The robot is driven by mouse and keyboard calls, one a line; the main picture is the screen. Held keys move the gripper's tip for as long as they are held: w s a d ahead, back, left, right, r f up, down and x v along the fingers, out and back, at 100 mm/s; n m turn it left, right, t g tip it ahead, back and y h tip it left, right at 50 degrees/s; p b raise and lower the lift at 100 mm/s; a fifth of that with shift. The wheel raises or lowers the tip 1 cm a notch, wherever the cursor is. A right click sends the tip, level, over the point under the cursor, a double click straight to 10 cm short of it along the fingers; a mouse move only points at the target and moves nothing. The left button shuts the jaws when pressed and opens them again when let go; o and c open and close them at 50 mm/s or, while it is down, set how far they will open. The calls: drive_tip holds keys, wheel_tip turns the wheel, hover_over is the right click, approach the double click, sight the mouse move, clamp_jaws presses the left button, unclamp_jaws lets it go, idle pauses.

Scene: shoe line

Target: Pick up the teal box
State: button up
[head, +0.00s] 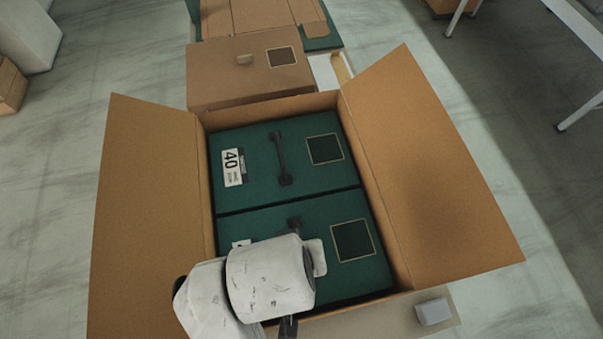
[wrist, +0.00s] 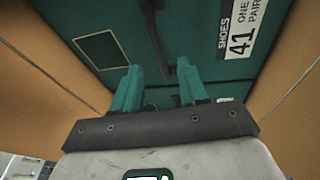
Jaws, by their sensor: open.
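Two teal boxes lie side by side in an open cardboard carton. The far teal box (head: 250,160) has a label reading 40, a dark strap handle (head: 281,158) and a dark square. The near teal box (head: 345,285) is partly hidden by my white arm, which covers most of its label and strap. In the wrist view a teal box (wrist: 205,30) shows a label reading 41 and a dark strap (wrist: 153,28). My gripper (wrist: 159,72) is open, its two teal fingers apart and pointing toward the strap. Nothing is between them; the exact gap to the strap is unclear.
The open carton (head: 155,190) has its left and right flaps (head: 430,170) spread outward. A closed brown box (head: 225,85) stands just beyond it.

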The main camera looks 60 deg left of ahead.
drive_tip(key=x, duration=0.4)
drive_tip(key=shift+w+a+f, duration=0.2)
drive_tip(key=shift+a+f, duration=0.1)
drive_tip(key=shift+f, duration=0.05)
drive_tip(key=shift+c, duration=0.2)
clamp_jaws()
drive_tip(key=shift+r, duration=0.1)
idle(0.8)
